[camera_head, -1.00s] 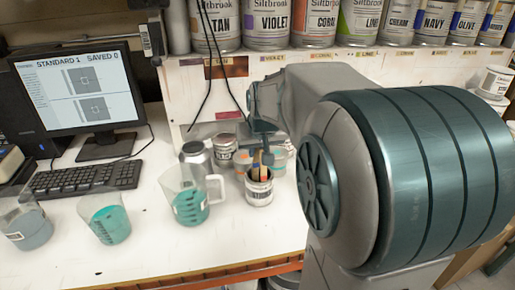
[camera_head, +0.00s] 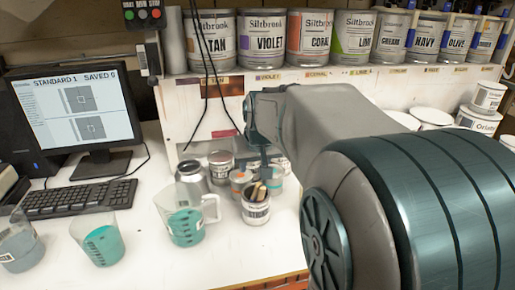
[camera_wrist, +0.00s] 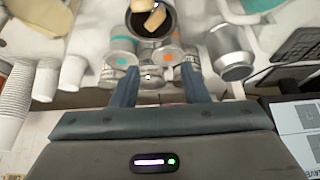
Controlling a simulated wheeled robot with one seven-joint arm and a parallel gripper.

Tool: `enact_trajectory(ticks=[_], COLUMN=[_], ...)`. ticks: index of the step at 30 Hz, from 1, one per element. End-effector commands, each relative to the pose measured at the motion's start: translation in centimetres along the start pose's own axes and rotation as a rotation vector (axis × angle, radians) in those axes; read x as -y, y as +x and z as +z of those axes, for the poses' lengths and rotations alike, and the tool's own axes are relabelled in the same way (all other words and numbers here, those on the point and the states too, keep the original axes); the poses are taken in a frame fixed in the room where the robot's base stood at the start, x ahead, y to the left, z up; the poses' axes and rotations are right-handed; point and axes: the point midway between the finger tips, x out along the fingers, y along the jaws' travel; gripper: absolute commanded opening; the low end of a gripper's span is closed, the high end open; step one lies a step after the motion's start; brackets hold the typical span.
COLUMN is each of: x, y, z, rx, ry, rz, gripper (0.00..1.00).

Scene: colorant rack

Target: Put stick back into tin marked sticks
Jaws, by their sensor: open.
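A small white-labelled tin (camera_head: 256,214) stands upright on the white counter, with a few wooden sticks (camera_head: 261,190) leaning in its mouth. In the wrist view the tin's dark opening (camera_wrist: 152,38) is at the top centre, with pale stick ends (camera_wrist: 154,18) showing in it. I cannot read the tin's label. My gripper (camera_head: 266,162) is above and behind the tin, partly hidden by my own arm. In the wrist view my gripper (camera_wrist: 161,82) has its two fingers spread apart with nothing held between them. The fingers are apart from the sticks.
Several small colour tins (camera_head: 221,165) and a grey metal can (camera_head: 191,178) stand close behind and left of the tin. A clear jug of teal liquid (camera_head: 186,222) is to its left. A shelf of large paint cans (camera_head: 264,38) is above. The counter in front is clear.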

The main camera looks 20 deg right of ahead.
Motion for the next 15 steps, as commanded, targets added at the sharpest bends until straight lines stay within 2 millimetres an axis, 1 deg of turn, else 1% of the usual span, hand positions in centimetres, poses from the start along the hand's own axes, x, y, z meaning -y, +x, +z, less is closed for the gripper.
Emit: enact_trajectory(ticks=[1, 3, 9, 12, 15], x=[0.0, 0.0, 0.0, 0.0, 0.0], y=[-1.2, -2.9, -7.3, -9.0, -10.1], z=[-0.1, -0.1, -0.1, -0.1, -0.1], rx=[-0.007, -0.008, -0.006, -0.004, -0.003], ry=[-0.001, 0.0, 0.0, 0.0, 0.0], rz=[0.0, 0.0, 0.001, 0.0, 0.0], gripper=[0.41, 0.41, 0.41, 0.41, 0.41])
